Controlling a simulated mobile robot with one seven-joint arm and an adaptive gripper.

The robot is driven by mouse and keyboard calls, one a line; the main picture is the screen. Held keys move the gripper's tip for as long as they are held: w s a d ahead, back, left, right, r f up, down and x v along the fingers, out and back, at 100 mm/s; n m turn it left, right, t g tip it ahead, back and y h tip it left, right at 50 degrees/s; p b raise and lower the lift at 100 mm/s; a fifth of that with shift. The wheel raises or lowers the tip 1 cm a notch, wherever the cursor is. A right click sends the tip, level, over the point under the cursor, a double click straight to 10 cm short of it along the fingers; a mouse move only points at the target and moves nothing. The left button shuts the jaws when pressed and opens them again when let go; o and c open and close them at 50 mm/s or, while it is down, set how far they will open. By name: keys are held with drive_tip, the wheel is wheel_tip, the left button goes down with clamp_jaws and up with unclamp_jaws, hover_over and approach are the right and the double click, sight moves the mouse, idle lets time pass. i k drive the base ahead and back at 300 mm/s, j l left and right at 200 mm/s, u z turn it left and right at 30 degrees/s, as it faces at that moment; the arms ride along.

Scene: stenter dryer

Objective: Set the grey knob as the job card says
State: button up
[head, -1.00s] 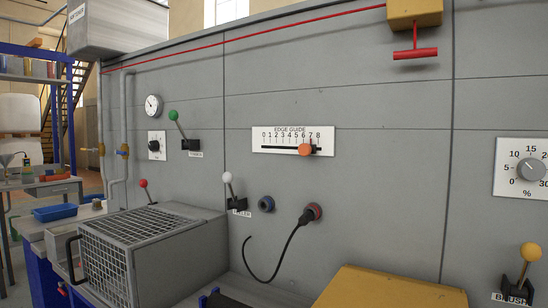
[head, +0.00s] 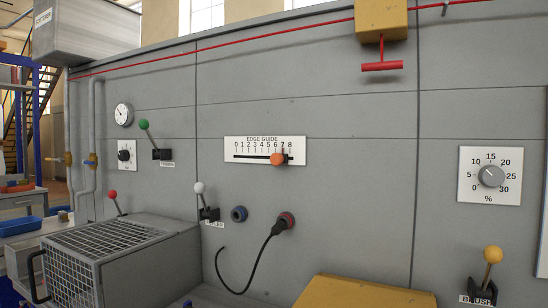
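The grey knob (head: 491,176) sits in the middle of a square white dial plate (head: 467,190) on the grey wall panel at the right of the head view. The scale runs from 0 at lower left through 15 near the top to 30 at lower right, with a % sign below. The knob's mark is too small for me to read its setting with certainty. No readable job card shows. A white panel (head: 543,235) is cut off at the right edge, and its face cannot be read. My gripper is not in view.
A yellow-knobbed lever (head: 492,256) stands below the dial. A red T-handle (head: 382,66) hangs from a yellow box. An edge guide slider (head: 277,159), a black cable (head: 263,255), a mesh-topped box (head: 110,262) and a yellow cover (head: 365,293) are further left.

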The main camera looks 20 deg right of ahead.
sight(491, 176)
drive_tip(key=z, duration=1.75)
drive_tip(key=k, duration=0.55)
drive_tip(key=i, duration=0.55)
